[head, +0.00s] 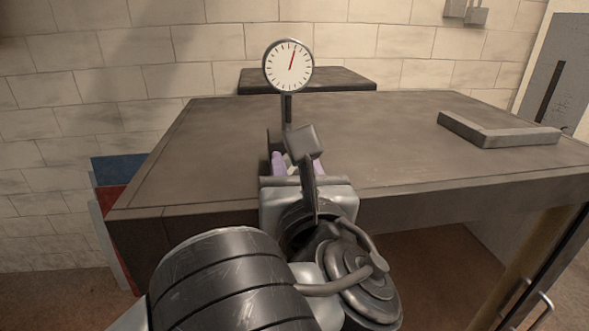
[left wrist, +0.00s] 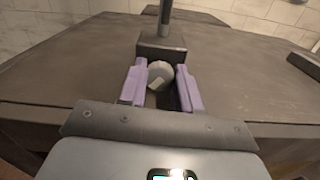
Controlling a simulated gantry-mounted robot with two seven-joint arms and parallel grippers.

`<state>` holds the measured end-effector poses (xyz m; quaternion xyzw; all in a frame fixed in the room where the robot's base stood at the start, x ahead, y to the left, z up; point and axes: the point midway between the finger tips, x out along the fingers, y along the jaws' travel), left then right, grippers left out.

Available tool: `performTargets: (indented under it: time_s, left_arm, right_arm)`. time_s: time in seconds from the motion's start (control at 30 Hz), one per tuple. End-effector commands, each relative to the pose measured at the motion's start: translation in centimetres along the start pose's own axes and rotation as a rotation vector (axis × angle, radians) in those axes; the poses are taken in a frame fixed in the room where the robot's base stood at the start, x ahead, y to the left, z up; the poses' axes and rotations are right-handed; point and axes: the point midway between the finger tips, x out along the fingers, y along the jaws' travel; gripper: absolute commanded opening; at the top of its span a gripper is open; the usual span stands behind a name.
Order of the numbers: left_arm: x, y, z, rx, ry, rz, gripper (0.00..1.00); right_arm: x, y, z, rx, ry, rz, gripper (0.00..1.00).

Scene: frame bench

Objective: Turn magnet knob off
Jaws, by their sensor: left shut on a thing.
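The dial gauge (head: 288,67) has a white face and a red needle and stands upright on a thin post. The post rises from a dark magnet base block (left wrist: 163,47) near the front edge of the bench. A round grey knob (left wrist: 160,75) on the base's near face shows between the purple fingers of my left gripper (left wrist: 162,68). The left gripper is shut on the knob, one finger on each side. In the head view my wrist and its camera mount hide the knob and most of the left gripper (head: 291,163). My right gripper is not in view.
The dark bench top (head: 400,125) is largely clear around the base. A grey angled bar (head: 500,132) lies at the right. A dark slab (head: 345,80) is at the back behind the gauge. Blue and red panels (head: 118,170) stand at the bench's left side.

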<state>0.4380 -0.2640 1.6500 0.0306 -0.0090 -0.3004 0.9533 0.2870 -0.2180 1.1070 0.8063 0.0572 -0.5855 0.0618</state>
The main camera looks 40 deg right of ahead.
Motion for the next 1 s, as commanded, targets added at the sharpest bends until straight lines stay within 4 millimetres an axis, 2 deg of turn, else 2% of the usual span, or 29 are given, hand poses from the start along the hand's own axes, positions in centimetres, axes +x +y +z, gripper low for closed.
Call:
performTargets:
  time_s: [0.03,0.1,0.23,0.4,0.63,0.67,0.7,0.83,1.0]
  left_arm:
    - [0.0,-0.1,-0.6,-0.051,-0.001,-0.001,0.03]
    - [0.0,-0.1,-0.8,-0.145,0.000,-0.002,0.03]
    - [0.0,-0.1,-0.7,-0.330,0.000,-0.002,0.03]
    - [0.0,0.1,-0.1,-0.451,-0.001,-0.001,0.03]
    - [0.0,0.1,0.0,-0.451,-0.001,0.000,0.03]
    - [0.0,0.1,0.0,-0.451,-0.001,0.000,0.35]
    - [0.0,0.1,0.0,-0.451,-0.001,0.000,0.41]
    - [0.0,0.1,0.0,-0.450,-0.001,0.000,0.59]
    - [0.0,0.1,0.0,-0.449,-0.001,0.000,0.59]
  right_arm:
    - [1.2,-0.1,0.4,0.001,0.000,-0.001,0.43]
    - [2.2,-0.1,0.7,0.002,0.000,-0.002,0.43]
    - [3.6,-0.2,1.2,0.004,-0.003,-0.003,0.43]
    - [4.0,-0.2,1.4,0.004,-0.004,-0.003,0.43]
    - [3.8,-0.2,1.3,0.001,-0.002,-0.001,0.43]
    - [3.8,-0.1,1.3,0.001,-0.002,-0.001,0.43]
    - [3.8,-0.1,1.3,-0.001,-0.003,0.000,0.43]
    - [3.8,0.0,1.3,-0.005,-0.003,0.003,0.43]
    - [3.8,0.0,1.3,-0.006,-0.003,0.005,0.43]
